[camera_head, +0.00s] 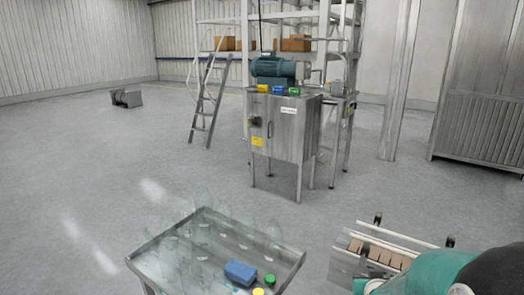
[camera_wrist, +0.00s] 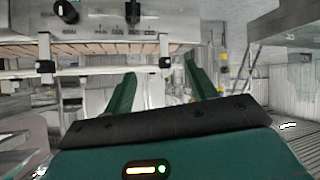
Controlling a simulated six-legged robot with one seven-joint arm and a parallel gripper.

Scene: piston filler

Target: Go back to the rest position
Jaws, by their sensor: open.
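My gripper (camera_wrist: 160,87) shows in the wrist view with its two green fingers spread apart and nothing visible between them. The fingers point toward a conveyor (camera_wrist: 100,62) and a metal panel with dark knobs (camera_wrist: 100,20). In the head view, part of my green and black arm fills the lower right corner, beside the conveyor (camera_head: 388,246) with brown slats. The fingertips cannot be made out there.
A steel tray table (camera_head: 151,257) in front holds clear bottles, a blue block (camera_head: 240,272), a green cap (camera_head: 270,279) and a yellow cap (camera_head: 258,291). A steel cabinet (camera_head: 290,135) with a motor (camera_head: 273,67) stands behind.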

